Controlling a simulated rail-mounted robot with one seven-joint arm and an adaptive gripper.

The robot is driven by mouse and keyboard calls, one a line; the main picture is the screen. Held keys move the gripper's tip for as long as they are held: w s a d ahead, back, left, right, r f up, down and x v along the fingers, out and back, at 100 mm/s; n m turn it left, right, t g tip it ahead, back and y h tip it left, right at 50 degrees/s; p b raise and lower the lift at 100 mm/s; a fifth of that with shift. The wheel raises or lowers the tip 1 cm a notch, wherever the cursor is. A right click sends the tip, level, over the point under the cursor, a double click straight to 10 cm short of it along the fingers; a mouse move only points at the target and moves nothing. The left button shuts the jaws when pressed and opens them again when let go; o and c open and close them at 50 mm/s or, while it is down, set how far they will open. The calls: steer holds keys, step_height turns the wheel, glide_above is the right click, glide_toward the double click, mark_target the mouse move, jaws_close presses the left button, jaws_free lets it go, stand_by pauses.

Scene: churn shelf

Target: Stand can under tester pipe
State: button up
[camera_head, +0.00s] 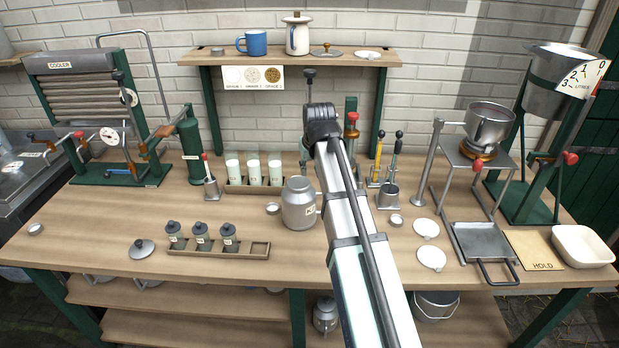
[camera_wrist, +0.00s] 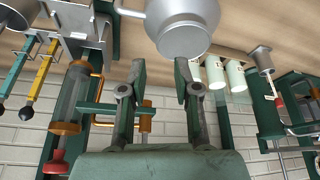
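A grey metal can (camera_head: 299,203) with a rounded body, narrower neck and label stands upright on the bench, left of my arm. In the wrist view the can (camera_wrist: 183,30) shows, inverted, at the top, just beyond my fingertips. My gripper (camera_wrist: 160,72) is open and empty, its two fingers apart, with nothing between them. A green stand with a red knob (camera_head: 352,117), which may be the tester, is partly hidden behind my arm. In the wrist view it shows copper-coloured pipework (camera_wrist: 145,115). I cannot tell which part is the tester pipe.
White-filled glasses (camera_head: 254,172) stand in a rack behind the can. A small lid (camera_head: 272,208) lies beside it. A tray (camera_head: 220,250) with small dark-lidded jars is in front left. Tools (camera_head: 378,150) and a small cup (camera_head: 387,197) stand right of my arm.

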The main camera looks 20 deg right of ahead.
steer(key=v, duration=0.4)
steer(key=shift+s+r+b, duration=0.1)
steer(key=shift+r+b, duration=0.2)
steer(key=shift+o, duration=0.9)
steer(key=shift+s+r, duration=0.15)
steer(key=shift+r, duration=0.2)
